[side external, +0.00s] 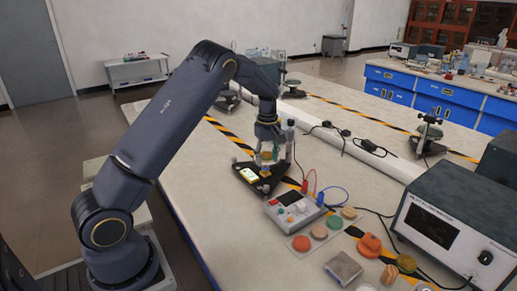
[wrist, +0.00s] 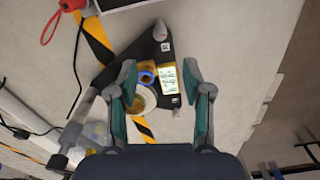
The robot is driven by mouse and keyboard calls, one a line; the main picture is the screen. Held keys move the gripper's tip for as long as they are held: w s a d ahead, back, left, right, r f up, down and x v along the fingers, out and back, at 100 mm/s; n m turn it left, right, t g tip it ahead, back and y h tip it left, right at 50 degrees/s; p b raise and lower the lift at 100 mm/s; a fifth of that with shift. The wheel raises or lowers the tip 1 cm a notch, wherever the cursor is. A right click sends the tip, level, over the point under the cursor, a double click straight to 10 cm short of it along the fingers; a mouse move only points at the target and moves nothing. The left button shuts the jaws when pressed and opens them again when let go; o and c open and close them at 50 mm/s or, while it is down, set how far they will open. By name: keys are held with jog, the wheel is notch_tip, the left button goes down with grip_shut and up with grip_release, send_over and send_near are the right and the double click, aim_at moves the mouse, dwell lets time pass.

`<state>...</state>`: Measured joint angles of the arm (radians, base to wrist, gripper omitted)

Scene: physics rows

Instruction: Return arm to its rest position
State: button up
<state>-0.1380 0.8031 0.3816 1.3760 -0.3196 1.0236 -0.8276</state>
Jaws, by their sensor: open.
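My gripper (side external: 268,150) hangs above a black triangular base (side external: 248,180) on the bench in the side external view. In the wrist view my gripper (wrist: 159,75) is open, its two teal-padded fingers spread apart with nothing held. Between and below the fingers are a small blue ring (wrist: 147,78), a pale round disc (wrist: 147,98) and a yellow-edged display (wrist: 169,82) on the black base (wrist: 145,45). The exact gap between the fingertips and these parts cannot be told. My arm is bent, reaching out over the bench.
A grey meter box (side external: 295,211) with red and blue leads stands near the base. Several coloured discs, including an orange one (side external: 301,243), lie to its right. A large instrument (side external: 440,225) stands at right. A pale channel (side external: 350,145) runs behind. Bare bench (side external: 215,165) lies left.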

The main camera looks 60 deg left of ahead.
jog(key=shift+r, duration=0.35)
jog(key=s+d+r+m+t, duration=0.1)
jog(key=d+r+t, duration=0.35)
jog(key=r, duration=1.15)
jog(key=s+d+r+m+h, duration=0.1)
jog(key=s+d+r+m, duration=0.3)
jog(key=s+d+r, duration=0.5)
jog(key=s+d+f+m, duration=0.1)
jog(key=s+f+m, duration=0.1)
jog(key=s, duration=0.3)
jog(key=s+d+f+m, duration=0.2)
jog(key=s+f+m, duration=0.1)
jog(key=s+m, duration=0.2)
jog(key=s+d+f+m+t+y, duration=0.1)
jog(key=s+d+f+m, duration=0.1)
jog(key=s+m, duration=0.2)
jog(key=s, duration=0.3)
jog(key=shift+s+f, duration=0.25)
